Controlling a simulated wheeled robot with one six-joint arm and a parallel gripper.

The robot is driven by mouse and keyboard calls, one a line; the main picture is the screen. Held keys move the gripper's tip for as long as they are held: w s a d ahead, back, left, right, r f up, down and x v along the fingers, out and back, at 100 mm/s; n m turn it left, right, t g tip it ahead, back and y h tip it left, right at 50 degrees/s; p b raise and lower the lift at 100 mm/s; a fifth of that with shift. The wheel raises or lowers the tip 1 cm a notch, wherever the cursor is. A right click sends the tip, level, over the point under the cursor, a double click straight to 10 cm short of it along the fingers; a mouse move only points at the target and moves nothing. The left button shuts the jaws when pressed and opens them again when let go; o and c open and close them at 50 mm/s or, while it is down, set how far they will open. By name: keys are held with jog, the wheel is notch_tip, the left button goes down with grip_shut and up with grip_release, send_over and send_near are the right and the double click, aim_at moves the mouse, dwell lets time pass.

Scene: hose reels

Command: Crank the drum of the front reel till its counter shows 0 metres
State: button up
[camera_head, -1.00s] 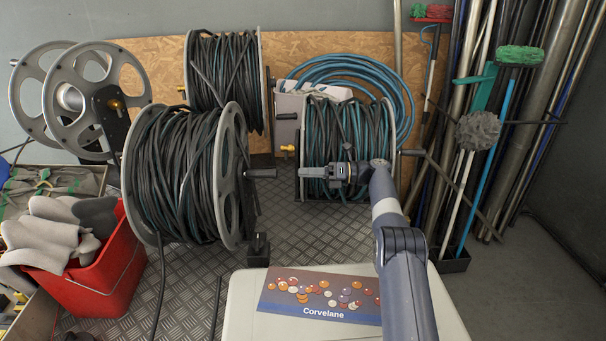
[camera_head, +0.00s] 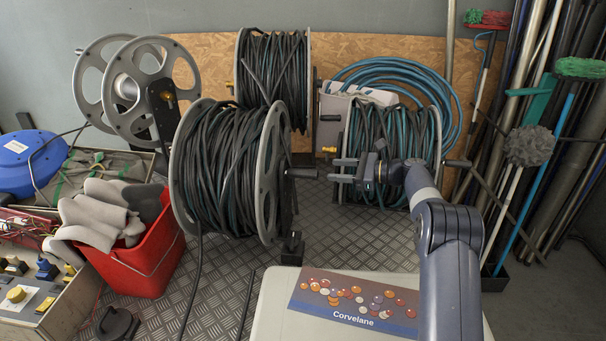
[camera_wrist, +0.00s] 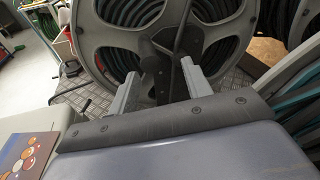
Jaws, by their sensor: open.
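The front reel (camera_head: 222,172) stands left of centre, wound with dark hose between grey spoked flanges. Its crank handle (camera_head: 301,173) sticks out rightward from a dark crank arm at the right flange. My gripper (camera_head: 334,170) is open and empty, its fingertips just right of the handle's end, with a small gap. In the wrist view the gripper (camera_wrist: 162,92) faces the spoked flange (camera_wrist: 98,45); the dark crank parts (camera_wrist: 163,62) show between and beyond the fingers. I cannot make out the counter or any reading.
A white lid with a Corvelane picture (camera_head: 355,300) lies below my arm. A smaller blue-and-black hose reel (camera_head: 385,150) stands close behind my gripper. Another reel (camera_head: 272,75) is at the back. A red bucket (camera_head: 140,262) is at left; poles stand at right.

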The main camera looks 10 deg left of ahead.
aim_at(303, 174)
jog(key=n, duration=0.1)
jog(key=s+n+h, duration=0.1)
jog(key=n, duration=0.1)
jog(key=s+a+n+t, duration=0.1)
jog(key=n, duration=0.1)
jog(key=shift+s+r+h, duration=0.1)
jog(key=shift+s+h, duration=0.15)
jog(key=shift+h, duration=0.05)
jog(key=p+x, duration=0.2)
jog(key=x, duration=0.8)
jog(key=shift+w+a+p, duration=0.1)
jog(key=shift+a+p, duration=0.25)
jog(key=shift+p, duration=0.05)
grip_shut()
